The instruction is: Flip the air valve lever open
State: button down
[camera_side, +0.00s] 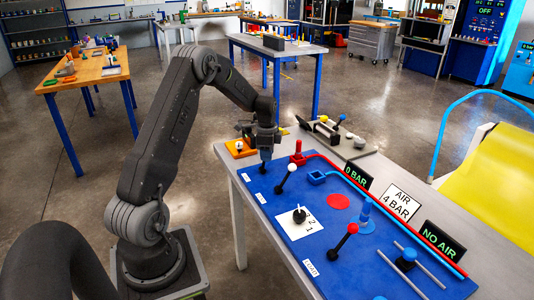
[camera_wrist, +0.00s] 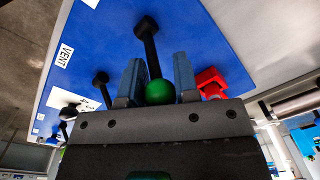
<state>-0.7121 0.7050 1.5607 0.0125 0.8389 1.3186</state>
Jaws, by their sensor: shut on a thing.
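A lever with a green ball knob (camera_wrist: 160,92) and a black stem (camera_wrist: 150,45) shows in the wrist view. My gripper (camera_wrist: 159,85) has its two blue fingers on either side of the knob and is shut on it. In the side view my gripper (camera_side: 266,158) is low over the far left end of the blue panel (camera_side: 330,190) and hides the green knob. A white-knobbed lever (camera_side: 286,178) and a red-knobbed lever (camera_side: 343,240) stand nearer. A label reading VENT (camera_wrist: 65,56) lies left of the green lever's stem in the wrist view. I cannot tell which lever is the air valve.
A red fitting (camera_side: 298,153) stands close right of my gripper. Signs read 0 BAR (camera_side: 358,175), AIR 4 BAR (camera_side: 397,202) and NO AIR (camera_side: 442,242).

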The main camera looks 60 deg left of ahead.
jog(key=shift+s+r+t, duration=0.1)
jog(key=shift+s+t, duration=0.45)
jog(key=shift+t, duration=0.45)
jog(key=shift+s+d+t, duration=0.25)
jog(key=shift+s+t, duration=0.2)
jog(key=shift+t, duration=0.65)
jog(key=shift+s, duration=0.2)
jog(key=shift+s+a+t, duration=0.15)
jog(key=shift+s+t, duration=0.1)
jog(key=shift+t, duration=0.05)
jog(key=c, duration=0.9)
grip_release()
jog(key=shift+o, duration=0.2)
jog(key=shift+a, duration=0.1)
jog(key=v, duration=1.3)
jog(key=shift+s+r, duration=0.2)
jog(key=shift+r, duration=0.1)
